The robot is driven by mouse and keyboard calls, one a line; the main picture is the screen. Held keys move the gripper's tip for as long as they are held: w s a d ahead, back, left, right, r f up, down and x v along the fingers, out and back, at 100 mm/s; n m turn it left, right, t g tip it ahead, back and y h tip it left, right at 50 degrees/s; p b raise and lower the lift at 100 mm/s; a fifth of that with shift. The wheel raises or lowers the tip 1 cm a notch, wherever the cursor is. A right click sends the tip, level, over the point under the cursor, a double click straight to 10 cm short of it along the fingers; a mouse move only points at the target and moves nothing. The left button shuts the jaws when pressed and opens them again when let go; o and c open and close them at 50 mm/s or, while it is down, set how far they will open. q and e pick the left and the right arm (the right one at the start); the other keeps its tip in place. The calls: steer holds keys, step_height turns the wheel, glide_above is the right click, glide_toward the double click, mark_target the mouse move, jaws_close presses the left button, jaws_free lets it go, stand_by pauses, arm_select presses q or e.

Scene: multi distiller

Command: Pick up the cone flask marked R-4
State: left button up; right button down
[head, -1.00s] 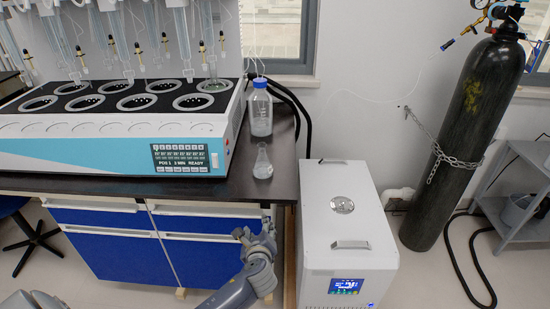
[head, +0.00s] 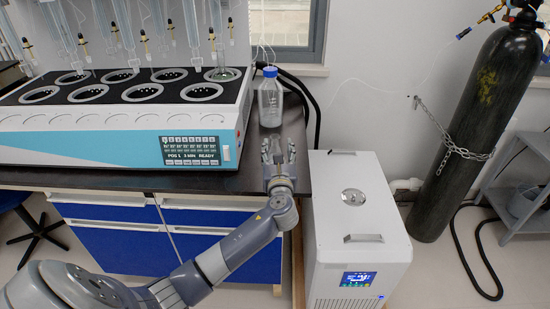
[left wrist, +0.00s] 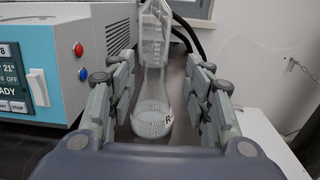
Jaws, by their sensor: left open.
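The cone flask (left wrist: 153,112) is clear glass and stands upright on the dark bench. An "R" shows on its lower side in the left wrist view; the rest of the mark is too small to read. My left gripper (head: 278,150) is open, with one finger on each side of the flask. In the left wrist view the fingers look apart from the glass. In the head view the gripper mostly hides the flask. My right gripper is not in view.
A blue-capped bottle (head: 270,102) stands just behind the flask. The white and blue distiller (head: 130,150) is close on the left. A white cabinet unit (head: 350,215) stands on the right, below the bench top. A chained black gas cylinder (head: 485,130) is farther right.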

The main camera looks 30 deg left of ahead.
mark_target(275, 141)
arm_select(q)
steer(key=shift+a+x, duration=0.25)
steer(key=shift+x, duration=2.9)
steer(key=shift+s, duration=0.2)
jaws_close()
